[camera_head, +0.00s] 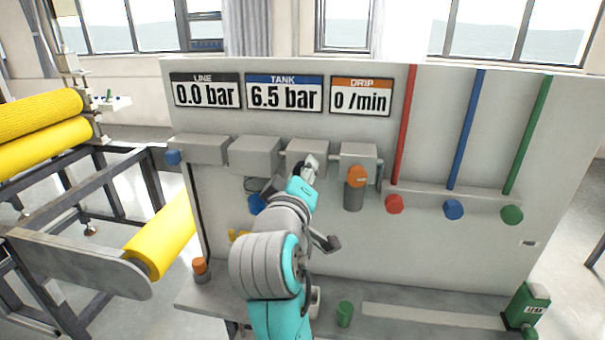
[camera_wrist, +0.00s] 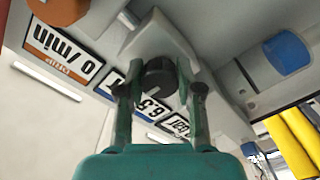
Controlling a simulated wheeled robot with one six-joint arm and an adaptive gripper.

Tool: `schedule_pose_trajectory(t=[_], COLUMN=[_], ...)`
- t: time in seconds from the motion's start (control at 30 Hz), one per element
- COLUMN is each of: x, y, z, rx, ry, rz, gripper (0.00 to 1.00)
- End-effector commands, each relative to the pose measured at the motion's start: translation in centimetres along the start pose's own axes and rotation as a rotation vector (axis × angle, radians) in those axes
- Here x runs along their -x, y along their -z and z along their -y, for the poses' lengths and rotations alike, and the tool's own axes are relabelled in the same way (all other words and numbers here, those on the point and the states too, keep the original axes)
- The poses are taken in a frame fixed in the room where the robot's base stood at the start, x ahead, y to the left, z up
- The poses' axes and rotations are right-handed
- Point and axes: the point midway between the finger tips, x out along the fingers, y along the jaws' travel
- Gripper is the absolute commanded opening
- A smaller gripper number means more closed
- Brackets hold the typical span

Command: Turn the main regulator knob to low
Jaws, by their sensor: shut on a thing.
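The main regulator knob appears to be the dark round knob (camera_wrist: 159,77) under a grey block (camera_head: 307,153) on the panel. In the wrist view, the two fingers of my gripper (camera_wrist: 158,88) stand on either side of the knob and are shut on it. In the head view my gripper (camera_head: 307,170) is at this block, and the arm hides most of the knob. No low mark or pointer on the knob can be made out. The readouts are LINE 0.0 bar (camera_head: 206,91), TANK 6.5 bar (camera_head: 284,92) and DRIP 0 /min (camera_head: 361,96).
An orange-topped unit (camera_head: 356,177) sits close to the right of my gripper. Red (camera_head: 394,204), blue (camera_head: 453,209) and green (camera_head: 511,215) knobs are further right. A green cup (camera_head: 345,314) stands on the ledge. Yellow rolls (camera_head: 40,120) are at the left.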

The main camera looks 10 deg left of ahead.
Motion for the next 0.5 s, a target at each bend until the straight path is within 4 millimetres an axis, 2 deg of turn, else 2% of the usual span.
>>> schedule_pose_trajectory(t=[0.2,0.5], x=[0.01,0.01], y=[-0.01,-0.01], z=[0.05,0.06], rx=[0.081,0.115], ry=[0.001,0.001], rz=[0.0,0.0], gripper=[0.0,0.0])
